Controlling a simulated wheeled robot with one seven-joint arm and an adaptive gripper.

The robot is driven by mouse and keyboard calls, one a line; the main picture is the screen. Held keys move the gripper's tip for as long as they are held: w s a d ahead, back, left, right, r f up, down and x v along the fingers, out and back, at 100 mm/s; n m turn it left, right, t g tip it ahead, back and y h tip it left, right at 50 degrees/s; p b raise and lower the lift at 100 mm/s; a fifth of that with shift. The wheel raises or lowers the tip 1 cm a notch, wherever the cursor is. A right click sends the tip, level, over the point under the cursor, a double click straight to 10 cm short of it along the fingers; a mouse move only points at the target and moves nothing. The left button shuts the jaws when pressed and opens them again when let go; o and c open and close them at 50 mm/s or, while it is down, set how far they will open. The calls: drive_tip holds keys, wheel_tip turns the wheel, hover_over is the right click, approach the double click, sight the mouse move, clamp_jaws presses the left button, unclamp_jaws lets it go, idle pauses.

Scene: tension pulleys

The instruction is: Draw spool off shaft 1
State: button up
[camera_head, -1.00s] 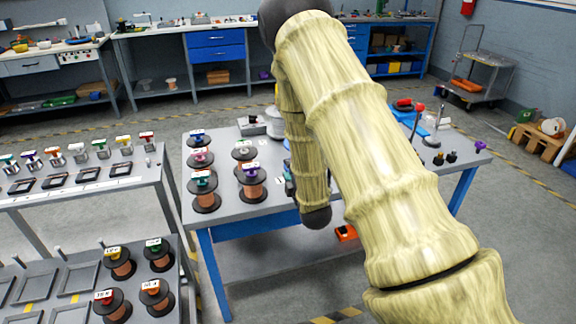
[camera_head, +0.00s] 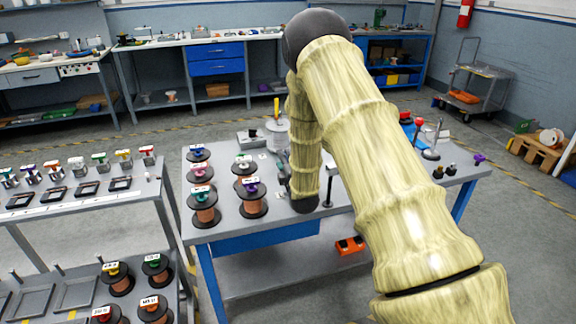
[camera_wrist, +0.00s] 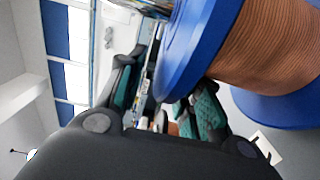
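In the wrist view a large spool (camera_wrist: 275,45) with blue flanges and copper-brown winding fills the upper right, very close. Its near flange overlaps the right finger of my gripper (camera_wrist: 163,95). The two dark fingers with teal pads stand apart, with no object visibly clamped between them; I cannot tell whether the flange touches a finger. The shaft under this spool is hidden. In the head view my arm covers most of my gripper (camera_head: 284,175), which is over the middle table, and no blue-flanged spool shows there. A dark upright post (camera_head: 328,188) stands just right of my arm.
Several copper spools with black flanges (camera_head: 204,207) stand on the middle table's (camera_head: 235,227) left side. More spools (camera_head: 117,280) stand on the near-left rack. Small dark parts and a red-topped lever (camera_head: 418,128) are on the table's right. An orange item (camera_head: 350,245) lies on the lower shelf.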

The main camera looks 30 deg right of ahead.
drive_tip(key=shift+w+d, duration=0.2)
drive_tip(key=shift+w, duration=0.25)
clamp_jaws()
drive_tip(key=shift+r, duration=0.1)
